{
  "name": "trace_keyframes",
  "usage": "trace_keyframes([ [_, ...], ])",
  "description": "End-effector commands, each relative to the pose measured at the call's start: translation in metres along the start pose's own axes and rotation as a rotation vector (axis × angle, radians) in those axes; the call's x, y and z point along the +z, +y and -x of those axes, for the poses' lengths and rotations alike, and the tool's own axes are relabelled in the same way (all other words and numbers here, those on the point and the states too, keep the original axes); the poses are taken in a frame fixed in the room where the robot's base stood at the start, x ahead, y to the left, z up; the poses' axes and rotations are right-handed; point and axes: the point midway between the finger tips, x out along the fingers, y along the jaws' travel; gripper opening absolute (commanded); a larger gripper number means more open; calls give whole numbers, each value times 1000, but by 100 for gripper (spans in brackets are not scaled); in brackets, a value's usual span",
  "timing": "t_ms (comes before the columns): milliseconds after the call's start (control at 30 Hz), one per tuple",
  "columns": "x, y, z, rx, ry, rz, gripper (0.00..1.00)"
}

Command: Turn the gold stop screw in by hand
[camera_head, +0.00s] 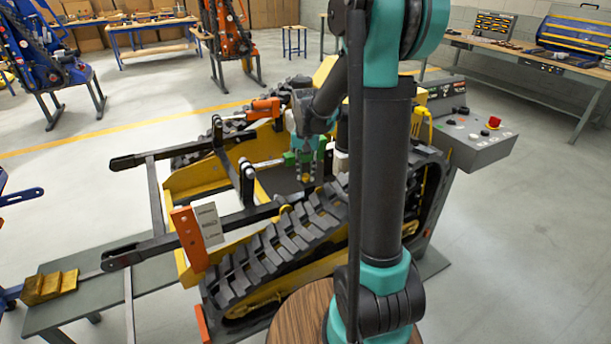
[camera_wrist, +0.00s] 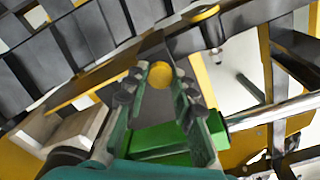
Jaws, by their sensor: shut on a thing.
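The gold stop screw (camera_wrist: 160,75) shows as a round gold head in the wrist view. My gripper (camera_wrist: 158,90) has its two dark-padded fingers shut on the screw head, one on each side. In the head view my gripper (camera_head: 305,172) points down into the middle of the yellow tracked carrier (camera_head: 180,183). The gold screw (camera_head: 306,179) shows there as a small spot at the fingertips. The screw's shank and its seat are hidden.
A black rubber track (camera_head: 290,240) runs close in front of my gripper. A chrome rod (camera_wrist: 275,112) lies to the right in the wrist view. A grey control box with a red button (camera_head: 493,122) stands at the right. Open floor (camera_head: 530,230) lies beyond.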

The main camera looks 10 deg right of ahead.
Motion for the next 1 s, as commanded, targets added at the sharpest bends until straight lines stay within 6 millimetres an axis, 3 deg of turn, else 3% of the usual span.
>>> trace_keyframes([
  [633,0,0,0,0,0,-748,4],
  [1000,0,0,0,0,0,-841,4],
])
